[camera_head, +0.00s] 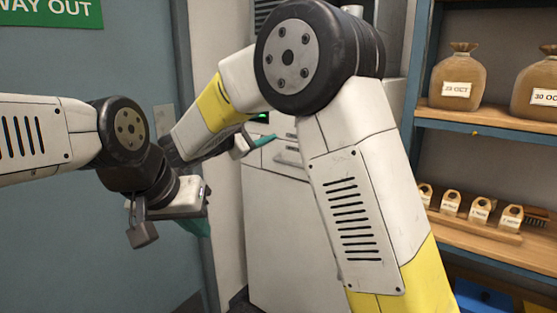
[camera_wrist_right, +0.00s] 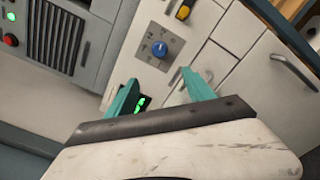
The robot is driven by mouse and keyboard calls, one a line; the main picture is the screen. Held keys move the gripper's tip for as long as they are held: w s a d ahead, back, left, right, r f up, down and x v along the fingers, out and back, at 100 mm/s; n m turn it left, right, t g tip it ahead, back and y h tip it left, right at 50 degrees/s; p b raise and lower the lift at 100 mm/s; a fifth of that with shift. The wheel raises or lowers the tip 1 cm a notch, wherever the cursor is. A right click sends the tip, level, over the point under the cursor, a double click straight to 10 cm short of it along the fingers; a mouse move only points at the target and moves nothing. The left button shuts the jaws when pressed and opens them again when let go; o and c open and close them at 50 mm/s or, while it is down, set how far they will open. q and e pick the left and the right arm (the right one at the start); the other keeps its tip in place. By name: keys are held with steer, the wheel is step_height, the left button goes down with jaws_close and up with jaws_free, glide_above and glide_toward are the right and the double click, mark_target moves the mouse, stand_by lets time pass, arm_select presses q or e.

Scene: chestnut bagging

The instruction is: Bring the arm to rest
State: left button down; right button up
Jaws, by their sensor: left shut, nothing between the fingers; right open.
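My right arm crosses the middle of the head view, bending at a large black joint. Its gripper (camera_head: 255,142) is partly hidden, with a teal finger showing in front of the pale cabinet. In the right wrist view the right gripper (camera_wrist_right: 161,92) is open, its two teal fingers apart with nothing between them. My left arm comes in from the left. My left gripper (camera_head: 196,226) hangs low in front of the grey-blue door, its teal fingers shut and partly hidden. I see nothing in it.
A pale cabinet (camera_head: 275,225) stands behind my right arm. The right wrist view shows a blue knob (camera_wrist_right: 160,49) and drawer handles. The grey-blue door (camera_head: 100,255) is at left.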

steer(key=s+d+f+m+g+y, duration=0.2)
steer(key=s+d+f+m+g, duration=0.4)
steer(key=d, duration=0.5)
steer(key=s+d+f+m+g+y, duration=0.2)
steer(key=s+d+f+m+g, duration=0.15)
steer(key=s+d, duration=0.65)
steer(key=s+a+f+m+t+y, duration=0.1)
steer(key=s+a+m+y, duration=0.1)
steer(key=s+m+y, duration=0.6)
steer(key=s+m, duration=0.1)
steer(key=s, duration=0.4)
steer(key=shift+s+f+y, duration=0.25)
steer(key=shift+y, duration=0.15)
steer(key=shift+d, duration=0.15)
